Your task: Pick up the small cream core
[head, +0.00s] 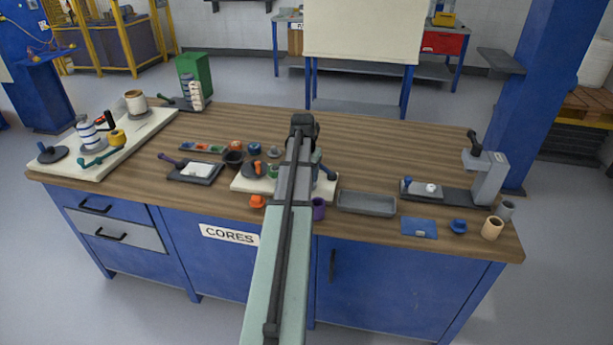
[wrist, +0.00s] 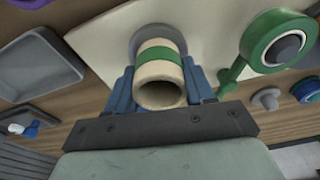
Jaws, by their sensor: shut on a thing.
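A small cream core (wrist: 158,70) with a green band sits between the blue jaws of my gripper (wrist: 160,85) in the wrist view. The jaws are shut on its sides, and its open end faces the camera. Behind it is a round grey disc (wrist: 138,36) on a cream board (wrist: 95,38). I cannot tell whether the core still touches the disc.
A green ring-shaped part (wrist: 256,48) lies close to the right of the jaws. A grey tray (head: 367,203) and a purple cup (head: 319,209) are near the board. Another cream cylinder (head: 492,229) stands at the front right. The back middle of the wooden bench (head: 400,140) is clear.

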